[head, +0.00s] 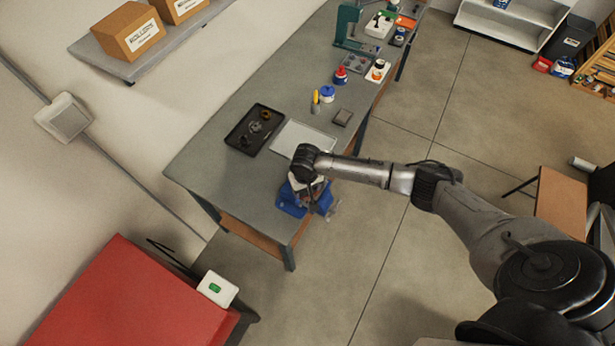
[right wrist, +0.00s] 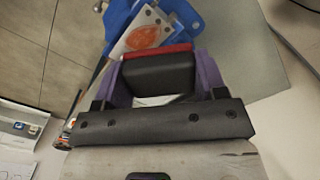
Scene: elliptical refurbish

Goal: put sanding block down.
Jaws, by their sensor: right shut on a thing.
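My right gripper (head: 308,188) is over the front end of the workbench, at the blue vise (head: 290,201). In the right wrist view its purple fingers (right wrist: 162,72) are shut on the sanding block (right wrist: 158,74), a black block with a red layer on its far side. The vise also shows in that view (right wrist: 188,14), just beyond the block. A pale plate with an orange patch (right wrist: 146,38) is at the vise, close to the block's red side. I cannot tell whether block and plate touch. My left gripper is not in view.
On the grey workbench (head: 225,180), a black tray (head: 240,144) with small round parts and a pale flat tray (head: 287,142) lie behind the vise. A small dark grey block (head: 342,117), a blue-lidded jar (head: 327,94) and a red bottle (head: 340,76) stand farther back. Bare bench lies left of the vise.

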